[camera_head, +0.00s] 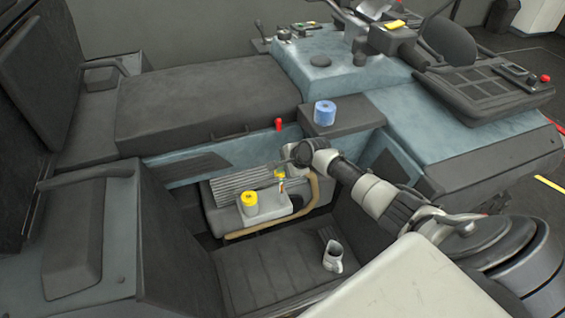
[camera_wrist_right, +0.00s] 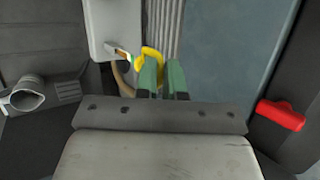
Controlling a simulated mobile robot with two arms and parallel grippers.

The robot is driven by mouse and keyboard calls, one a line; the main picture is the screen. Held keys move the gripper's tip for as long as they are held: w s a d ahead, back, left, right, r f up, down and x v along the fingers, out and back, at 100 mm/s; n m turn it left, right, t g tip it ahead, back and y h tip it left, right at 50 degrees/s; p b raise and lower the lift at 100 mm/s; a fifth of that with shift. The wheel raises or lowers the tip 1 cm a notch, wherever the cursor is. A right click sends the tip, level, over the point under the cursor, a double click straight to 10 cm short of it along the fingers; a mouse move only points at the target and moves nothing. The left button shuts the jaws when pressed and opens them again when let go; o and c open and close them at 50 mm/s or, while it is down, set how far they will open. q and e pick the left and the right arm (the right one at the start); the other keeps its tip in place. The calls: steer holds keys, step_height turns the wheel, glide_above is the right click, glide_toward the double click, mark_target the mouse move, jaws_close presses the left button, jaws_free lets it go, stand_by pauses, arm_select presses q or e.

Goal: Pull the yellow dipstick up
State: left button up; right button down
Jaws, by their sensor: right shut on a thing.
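The yellow dipstick (camera_head: 279,174) shows at the engine block, beside the ribbed cover. In the right wrist view its yellow loop handle (camera_wrist_right: 152,53) is at the green fingertips of my right gripper (camera_wrist_right: 163,78). My right gripper (camera_head: 284,163) reaches in from the right and is shut on the dipstick handle. The fingers hide part of the handle. I cannot tell how far the dipstick sits in its tube. My left gripper is in neither view.
A yellow-capped white filler (camera_head: 249,203) stands left of the dipstick. A red handle (camera_head: 278,125) sticks up behind; it also shows in the right wrist view (camera_wrist_right: 281,115). A blue cap (camera_head: 325,113) is on the ledge. A grey pipe (camera_head: 333,257) stands in front. A tan hose (camera_head: 262,227) curves around the block.

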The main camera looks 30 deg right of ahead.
steer(key=shift+r, duration=0.2)
steer(key=c, duration=1.2)
jaws_free()
steer(key=p+v, duration=0.1)
steer(key=v, duration=1)
steer(key=shift+f, duration=0.1)
